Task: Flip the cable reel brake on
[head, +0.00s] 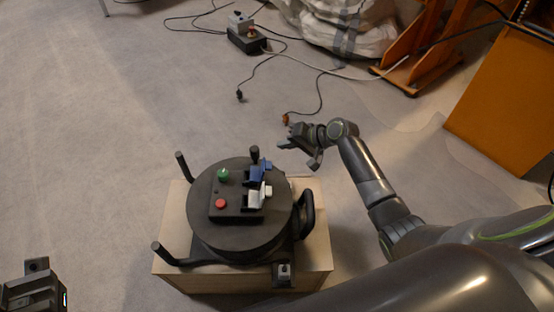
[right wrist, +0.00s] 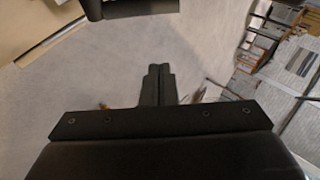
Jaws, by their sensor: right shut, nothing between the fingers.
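The cable reel (head: 205,230) is a dark round drum with stubby posts and a side handle (head: 306,213), standing on a pale wooden box. A panel (head: 235,206) on its top carries a green knob (head: 223,174), a red button (head: 220,204), a blue lever (head: 260,170) and a white lever (head: 257,196). Which one is the brake I cannot tell. My right gripper (head: 297,145) is shut and empty, beyond and to the right of the reel, apart from it. Its closed fingers show in the right wrist view (right wrist: 158,86). Part of my left gripper (head: 36,285) shows at the lower left; its fingers are unclear.
The wooden box (head: 318,245) supports the reel on a grey floor. A power box (head: 246,38) with loose cables (head: 320,95) lies behind. A pale sack (head: 345,25) and an orange-brown wooden panel (head: 505,95) stand at the back right. Floor at left is clear.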

